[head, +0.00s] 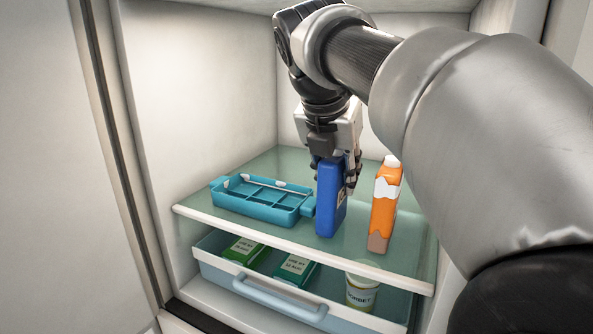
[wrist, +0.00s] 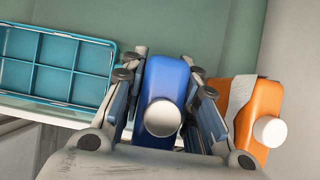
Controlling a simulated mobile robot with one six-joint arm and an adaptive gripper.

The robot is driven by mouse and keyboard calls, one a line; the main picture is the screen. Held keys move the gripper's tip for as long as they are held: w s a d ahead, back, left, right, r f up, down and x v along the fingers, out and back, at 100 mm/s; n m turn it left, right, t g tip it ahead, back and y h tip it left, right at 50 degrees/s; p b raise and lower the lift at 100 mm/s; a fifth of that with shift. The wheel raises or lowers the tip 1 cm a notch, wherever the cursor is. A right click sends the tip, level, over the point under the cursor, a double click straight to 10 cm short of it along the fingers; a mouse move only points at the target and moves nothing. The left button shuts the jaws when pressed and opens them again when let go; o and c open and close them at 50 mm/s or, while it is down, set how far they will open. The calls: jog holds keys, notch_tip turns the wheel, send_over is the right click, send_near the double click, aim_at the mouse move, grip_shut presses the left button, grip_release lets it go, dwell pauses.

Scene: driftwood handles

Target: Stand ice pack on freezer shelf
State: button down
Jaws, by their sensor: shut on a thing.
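The blue ice pack (head: 329,200) is upright on or just above the glass freezer shelf (head: 270,228), between a teal tray and an orange carton. In the wrist view, the ice pack (wrist: 165,80) shows its blue top and round white cap between the fingers. My gripper (head: 335,170) comes down from above and is shut on the ice pack; it also shows in the wrist view (wrist: 163,95). I cannot tell whether its base touches the shelf.
The teal compartment tray (head: 262,201) lies close on the left. The orange carton (head: 383,205) with a white cap stands on the right. Below, a drawer (head: 262,300) holds green boxes (head: 243,251) and a white tub (head: 361,291). The shelf has a white front edge.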

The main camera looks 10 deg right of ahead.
aim_at(335, 160)
jog(key=shift+f, duration=0.15)
jog(key=c, duration=1.2)
grip_release()
jog(key=shift+c, duration=0.2)
jog(key=shift+w, duration=0.1)
jog(key=v, duration=0.3)
jog(key=shift+a+r, duration=0.15)
jog(key=shift+r, duration=0.15)
jog(key=s+a+b, duration=0.2)
jog(key=s+a, duration=0.4)
jog(key=s, duration=0.4)
jog(key=shift+f, duration=0.15)
jog(key=shift+a, duration=0.15)
